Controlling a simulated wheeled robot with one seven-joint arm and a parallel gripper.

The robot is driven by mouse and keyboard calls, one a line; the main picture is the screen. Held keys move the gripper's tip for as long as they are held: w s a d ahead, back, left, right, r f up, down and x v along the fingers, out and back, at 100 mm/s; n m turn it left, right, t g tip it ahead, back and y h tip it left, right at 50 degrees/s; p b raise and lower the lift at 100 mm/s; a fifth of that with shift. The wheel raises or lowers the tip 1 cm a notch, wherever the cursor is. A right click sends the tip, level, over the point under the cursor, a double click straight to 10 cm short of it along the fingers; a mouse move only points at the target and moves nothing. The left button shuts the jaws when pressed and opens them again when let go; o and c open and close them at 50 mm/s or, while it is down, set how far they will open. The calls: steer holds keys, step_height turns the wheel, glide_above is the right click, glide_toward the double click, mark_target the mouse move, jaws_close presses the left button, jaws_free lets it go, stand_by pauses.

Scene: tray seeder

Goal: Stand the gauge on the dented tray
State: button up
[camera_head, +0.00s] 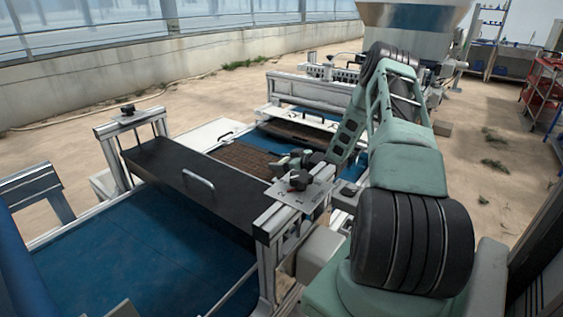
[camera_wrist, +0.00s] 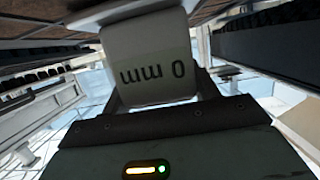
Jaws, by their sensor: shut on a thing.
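A pale grey gauge (camera_wrist: 148,58) marked "0 mm" fills the middle of the wrist view, its lettering upside down there. My gripper (camera_wrist: 160,94) is shut on its near end. In the head view my gripper (camera_head: 312,158) is low over the blue belt, beside the right end of a brown soil-filled tray (camera_head: 243,157). The gauge is hard to make out there, partly behind the near bracket. A second tray (camera_head: 298,131) lies farther along the belt. I cannot tell from these frames which tray is dented, or whether the gauge touches one.
A black cover with a handle (camera_head: 190,180) bridges the blue belt (camera_head: 140,250) in front. A bracket plate with a dark knob (camera_head: 299,181) stands close to my gripper. A white crossbeam machine frame (camera_head: 310,92) stands behind. A red trolley (camera_head: 545,90) is far right.

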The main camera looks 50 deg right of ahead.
steer(key=shift+f, duration=0.2)
steer(key=o, duration=1.1)
steer(key=shift+r, duration=0.15)
steer(key=shift+s+r, duration=0.1)
steer(key=b+v, duration=0.2)
steer(key=v, duration=0.9)
steer(key=shift+s+d+r, duration=0.1)
steer(key=shift+s+r, duration=0.05)
steer(key=shift+s, duration=0.2)
